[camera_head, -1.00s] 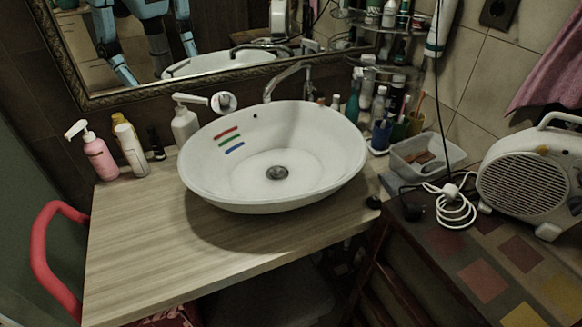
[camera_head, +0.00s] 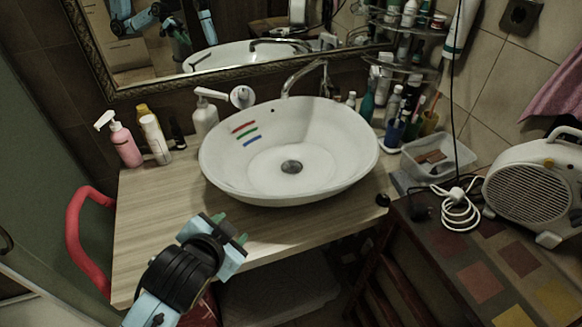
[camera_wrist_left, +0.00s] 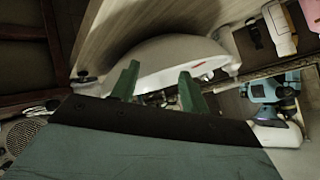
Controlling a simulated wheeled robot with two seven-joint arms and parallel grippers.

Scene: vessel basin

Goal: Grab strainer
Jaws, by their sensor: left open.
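The white oval basin (camera_head: 345,165) stands on the wooden counter, with a dark round drain strainer (camera_head: 291,167) at its bottom. A small round white-and-grey disc (camera_head: 242,97) is at the basin's back left rim, beside the white pump dispenser; I cannot tell whether it is a strainer. My left gripper (camera_head: 230,228) is open and empty, in front of the basin at the counter's front edge. In the left wrist view, its green fingers (camera_wrist_left: 159,68) are spread, with the basin (camera_wrist_left: 150,62) beyond them. The drain strainer is not visible there. My right gripper is not in view.
Pink (camera_head: 125,147) and white (camera_head: 156,140) bottles and a white pump dispenser (camera_head: 204,118) stand left of the basin. The faucet (camera_head: 305,75) is behind it. A clear box (camera_head: 447,158), white cable (camera_head: 459,210) and fan heater (camera_head: 535,190) are right. The counter's front left (camera_head: 150,225) is free.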

